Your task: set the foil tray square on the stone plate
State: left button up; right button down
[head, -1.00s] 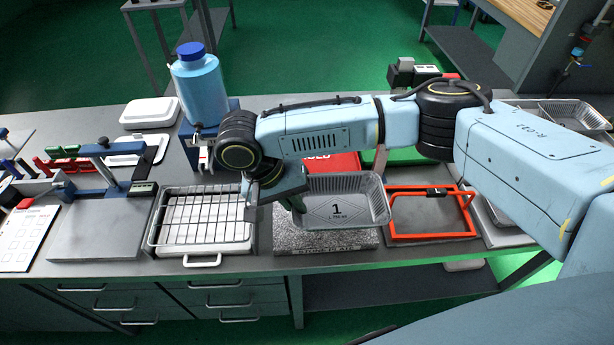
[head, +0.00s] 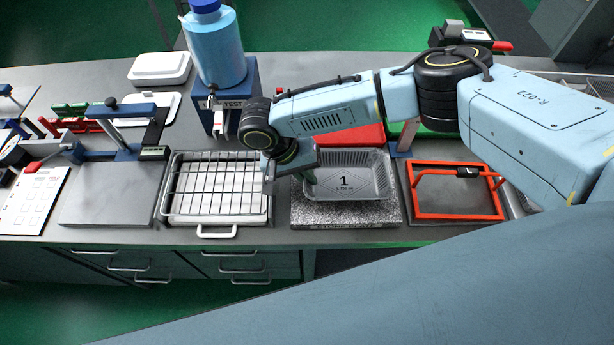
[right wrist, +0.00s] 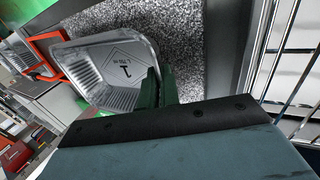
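The foil tray (head: 366,186), silver and marked "1", is over the speckled stone plate (head: 345,216) in the head view, nearer its back. Plate shows in front of it and at its left. In the right wrist view the tray (right wrist: 112,62) looks turned relative to the plate (right wrist: 180,45). I cannot tell whether its bottom touches the plate. My right gripper (head: 310,182) is at the tray's left end; its green fingers (right wrist: 158,90) are close together on the tray wall in the wrist view. My left gripper is not in view.
A wire rack (head: 218,189) on a white tray stands left of the plate. An orange frame (head: 456,214) on a dark plate stands close at its right. A red item (head: 350,135) lies behind, partly hidden by my arm. A blue bottle (head: 216,50) stands behind the rack.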

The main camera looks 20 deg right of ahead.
jog(key=shift+f, duration=0.35)
jog(key=shift+f, duration=0.15)
jog(key=c, duration=1.6)
grip_release()
jog(key=shift+w, duration=0.1)
jog(key=v, duration=1.2)
jog(key=shift+r, duration=0.2)
